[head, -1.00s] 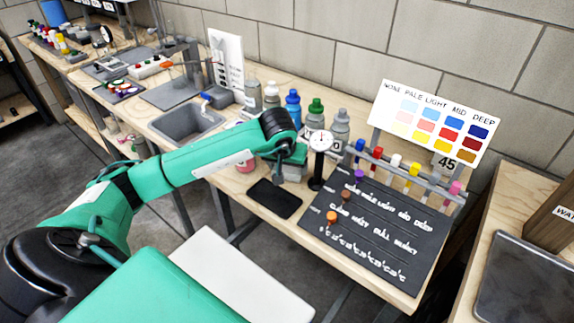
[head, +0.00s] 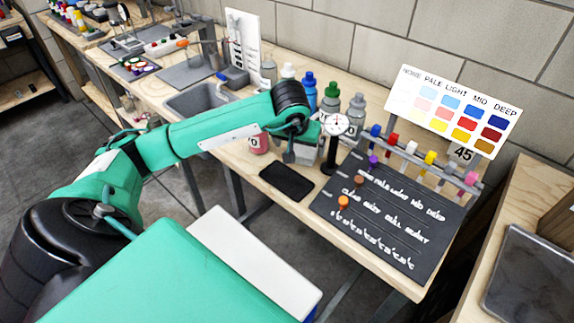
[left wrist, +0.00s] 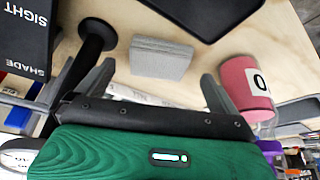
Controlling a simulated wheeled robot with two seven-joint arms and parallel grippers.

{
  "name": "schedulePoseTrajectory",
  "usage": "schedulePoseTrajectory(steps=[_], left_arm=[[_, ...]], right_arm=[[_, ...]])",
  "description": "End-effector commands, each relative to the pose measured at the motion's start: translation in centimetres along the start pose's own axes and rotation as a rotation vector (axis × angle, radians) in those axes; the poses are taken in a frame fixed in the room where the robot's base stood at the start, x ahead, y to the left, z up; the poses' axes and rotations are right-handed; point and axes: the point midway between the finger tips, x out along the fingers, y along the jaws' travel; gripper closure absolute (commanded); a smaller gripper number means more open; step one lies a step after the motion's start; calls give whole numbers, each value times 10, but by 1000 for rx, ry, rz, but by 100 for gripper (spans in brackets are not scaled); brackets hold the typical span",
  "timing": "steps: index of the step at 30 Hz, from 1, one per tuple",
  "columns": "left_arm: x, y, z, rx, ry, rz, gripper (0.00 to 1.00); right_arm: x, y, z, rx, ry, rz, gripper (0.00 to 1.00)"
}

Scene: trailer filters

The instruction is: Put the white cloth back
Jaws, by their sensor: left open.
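In the left wrist view a folded pale grey square pad (left wrist: 160,60), seemingly the white cloth, lies flat on the wooden bench. My left gripper (left wrist: 157,75) is open above it, one finger to each side of the pad. No grip on it shows. In the head view my left gripper (head: 290,152) points down over the bench, behind the black tray (head: 287,181) and left of the dial gauge. My right gripper is in neither view.
The dial gauge (head: 334,135) on its black stand and a pink jar (left wrist: 246,85) stand close on either side of my gripper. Several bottles (head: 331,95) stand behind. A dark lettered board (head: 388,215) and a vial rack (head: 415,160) are to the right.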

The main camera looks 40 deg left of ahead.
Motion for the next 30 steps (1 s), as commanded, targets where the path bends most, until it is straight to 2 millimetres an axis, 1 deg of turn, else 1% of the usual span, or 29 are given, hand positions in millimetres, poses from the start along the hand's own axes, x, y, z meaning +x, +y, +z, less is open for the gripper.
schedulePoseTrajectory(steps=[1, 6, 12, 15, 21, 30], left_arm=[[0, -1, 14, 6, -4, -3, 2], [-14, -1, 48, 6, -5, -3, 2], [-28, 0, 82, 5, -5, -2, 2], [-34, 0, 94, 4, -5, -2, 2], [-39, 0, 104, 3, -6, -2, 2], [-39, 0, 104, 2, -5, -2, 2]], right_arm=[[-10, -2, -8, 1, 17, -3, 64], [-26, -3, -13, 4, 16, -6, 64], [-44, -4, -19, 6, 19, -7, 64], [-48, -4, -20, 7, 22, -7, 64], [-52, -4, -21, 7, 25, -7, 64], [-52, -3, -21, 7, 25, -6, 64]])
